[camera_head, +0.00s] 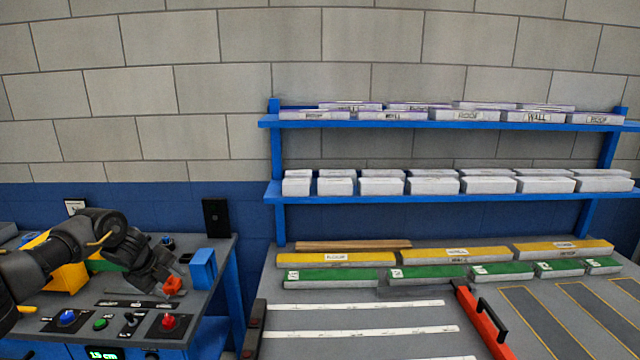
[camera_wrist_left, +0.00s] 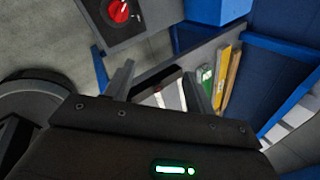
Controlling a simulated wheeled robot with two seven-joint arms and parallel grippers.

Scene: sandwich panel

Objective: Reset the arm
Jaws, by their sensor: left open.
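My left arm reaches in from the left in the head view, over a small grey control table (camera_head: 215,262). My left gripper (camera_head: 172,284) is at its end, pointing down and to the right above the table. In the left wrist view the two fingers (camera_wrist_left: 158,85) are spread apart with nothing held between them. A small red piece (camera_head: 173,286) shows at the fingertips in the head view; I cannot tell whether it touches them. My right gripper is not in view.
The control table has a red knob (camera_head: 168,321), a green button (camera_head: 100,324), a blue knob (camera_head: 67,317) and a blue block (camera_head: 203,268). A larger workbench with yellow panels (camera_head: 337,260) and green panels (camera_head: 333,277) stands right, below blue shelves (camera_head: 440,197) of white panels.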

